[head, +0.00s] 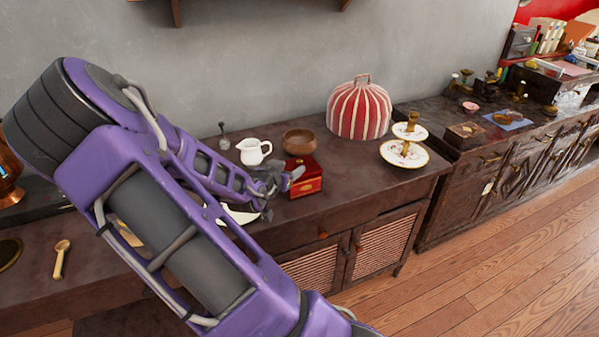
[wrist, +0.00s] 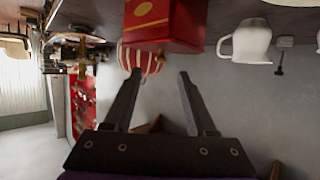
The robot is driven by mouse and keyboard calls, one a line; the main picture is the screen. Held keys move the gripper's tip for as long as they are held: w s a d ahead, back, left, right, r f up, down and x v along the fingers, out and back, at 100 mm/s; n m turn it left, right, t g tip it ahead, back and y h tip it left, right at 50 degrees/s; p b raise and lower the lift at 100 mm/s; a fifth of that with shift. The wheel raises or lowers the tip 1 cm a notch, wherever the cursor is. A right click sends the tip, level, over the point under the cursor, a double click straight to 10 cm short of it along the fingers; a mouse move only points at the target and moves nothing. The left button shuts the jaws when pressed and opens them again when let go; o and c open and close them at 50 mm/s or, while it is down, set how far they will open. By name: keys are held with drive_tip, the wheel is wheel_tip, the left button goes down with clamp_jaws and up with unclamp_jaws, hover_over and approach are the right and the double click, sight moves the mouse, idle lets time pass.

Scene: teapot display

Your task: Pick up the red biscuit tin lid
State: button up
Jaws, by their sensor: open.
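The red biscuit tin (head: 307,187) stands near the front of the dark wooden counter in the head view. Its red lid (head: 301,165) is on top. In the wrist view, which is upside down, the tin (wrist: 164,14) shows at the top with a gold oval on its side, and the lid (wrist: 165,45) is its lower part. My gripper (head: 285,182) is just left of the tin in the head view and partly overlaps it. In the wrist view my gripper (wrist: 160,73) is open, with nothing between its fingers, and the tin is beyond the fingertips.
A white jug (head: 253,152) and a brown wooden bowl (head: 299,142) stand behind the tin. A red-and-white striped tea cosy (head: 359,110) and a two-tier cake stand (head: 404,153) are to the right. The counter right of the tin, before the cosy, is bare.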

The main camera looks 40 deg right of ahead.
sight(299, 162)
drive_tip(key=shift+b+x, duration=0.65)
drive_tip(key=shift+x, duration=2.9)
drive_tip(key=shift+a, duration=0.1)
clamp_jaws()
